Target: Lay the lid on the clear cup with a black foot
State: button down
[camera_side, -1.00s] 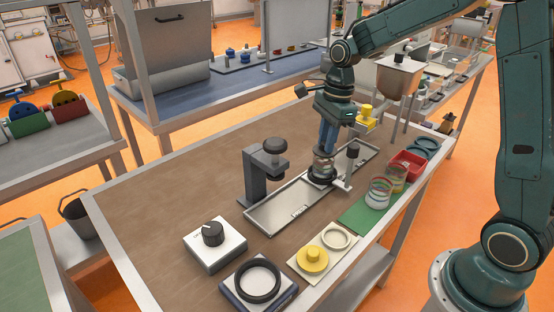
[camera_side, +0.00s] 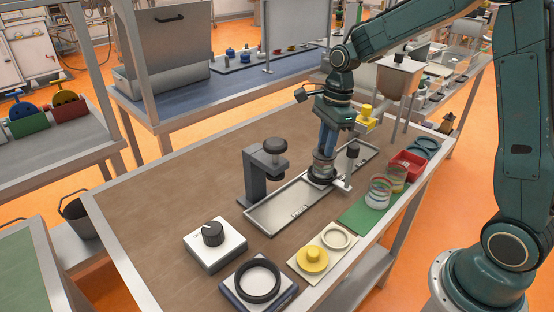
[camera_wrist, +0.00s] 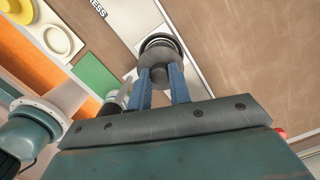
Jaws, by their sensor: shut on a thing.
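My gripper (camera_side: 326,150) points down over the metal tray on the table. In the wrist view, its two blue fingers (camera_wrist: 160,84) are shut on a round grey lid (camera_wrist: 157,56). The clear cup with a black foot (camera_side: 321,172) stands on the tray directly under the gripper. In the wrist view, rings of the cup (camera_wrist: 160,40) show just beyond the lid, and the lid hides much of it. The lid is at the cup's top; I cannot tell whether they touch.
A grey press-like stand (camera_side: 262,172) is left of the cup. A post with a black knob (camera_side: 352,155) is close on the right. Clear banded cups (camera_side: 379,192) stand on a green mat (camera_side: 360,217). A red bin (camera_side: 407,165) is farther right. The brown tabletop at left is clear.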

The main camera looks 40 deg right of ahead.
jog(key=c, duration=0.7)
grip_release()
jog(key=shift+o, duration=0.2)
jog(key=shift+r, duration=0.2)
jog(key=shift+r, duration=3.35)
